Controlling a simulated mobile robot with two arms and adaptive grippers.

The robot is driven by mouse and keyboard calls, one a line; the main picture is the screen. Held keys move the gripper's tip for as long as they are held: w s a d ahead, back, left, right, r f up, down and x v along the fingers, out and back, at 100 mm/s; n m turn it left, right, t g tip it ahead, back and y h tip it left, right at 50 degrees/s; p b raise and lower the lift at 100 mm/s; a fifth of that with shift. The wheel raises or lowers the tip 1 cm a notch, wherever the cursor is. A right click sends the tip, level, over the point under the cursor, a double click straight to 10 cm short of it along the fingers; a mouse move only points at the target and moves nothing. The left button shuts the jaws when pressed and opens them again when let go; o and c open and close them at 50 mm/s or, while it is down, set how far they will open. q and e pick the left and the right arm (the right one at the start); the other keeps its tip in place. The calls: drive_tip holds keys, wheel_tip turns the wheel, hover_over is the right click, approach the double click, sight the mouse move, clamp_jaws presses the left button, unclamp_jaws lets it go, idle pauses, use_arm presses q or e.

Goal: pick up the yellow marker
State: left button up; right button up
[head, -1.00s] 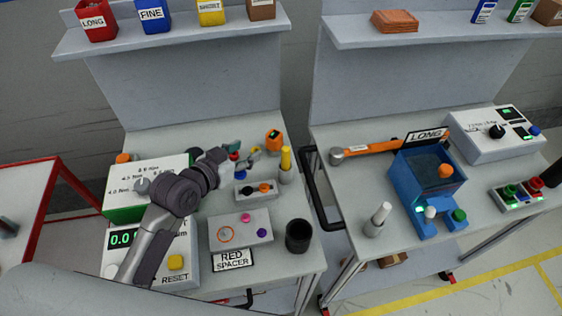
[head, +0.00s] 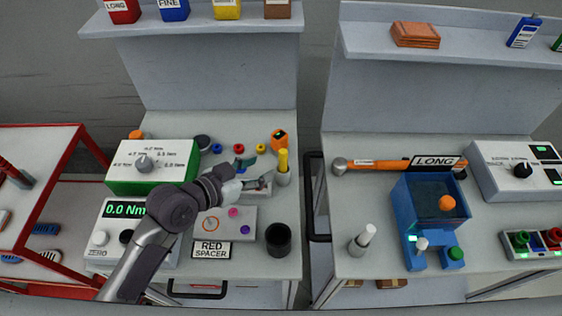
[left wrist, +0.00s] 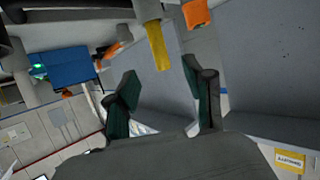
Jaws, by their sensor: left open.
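The yellow marker (head: 283,160) stands upright in a small grey holder (head: 283,179) at the right side of the left bench. It also shows in the left wrist view (left wrist: 157,45), beyond the fingers at the top. My left gripper (head: 254,174) is open and empty, just left of the marker and apart from it. In the left wrist view the two fingers (left wrist: 160,88) are spread, with only bench surface between them. My right gripper is in neither view.
A black cup (head: 278,240) stands in front of the marker. The grey button box (head: 228,222) lies below my left gripper. An orange device (head: 279,140) stands behind the marker. A gap separates this bench from the right bench with the blue machine (head: 430,215).

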sight(280, 161)
use_arm(q)
drive_tip(key=x, duration=0.3)
drive_tip(key=shift+d, duration=0.1)
drive_tip(key=shift+w+d+f, duration=0.25)
drive_tip(key=shift+w+d, duration=0.1)
drive_tip(key=shift+d, duration=0.05)
drive_tip(key=shift+w+d+f+p, duration=0.1)
drive_tip(key=shift+w+d+p, duration=0.1)
drive_tip(key=shift+p, duration=0.25)
drive_tip(key=x, duration=0.2)
drive_tip(key=p+x, duration=0.1)
drive_tip(key=x, duration=0.1)
drive_tip(key=shift+w+f, duration=0.15)
drive_tip(key=shift+f, duration=0.25)
clamp_jaws()
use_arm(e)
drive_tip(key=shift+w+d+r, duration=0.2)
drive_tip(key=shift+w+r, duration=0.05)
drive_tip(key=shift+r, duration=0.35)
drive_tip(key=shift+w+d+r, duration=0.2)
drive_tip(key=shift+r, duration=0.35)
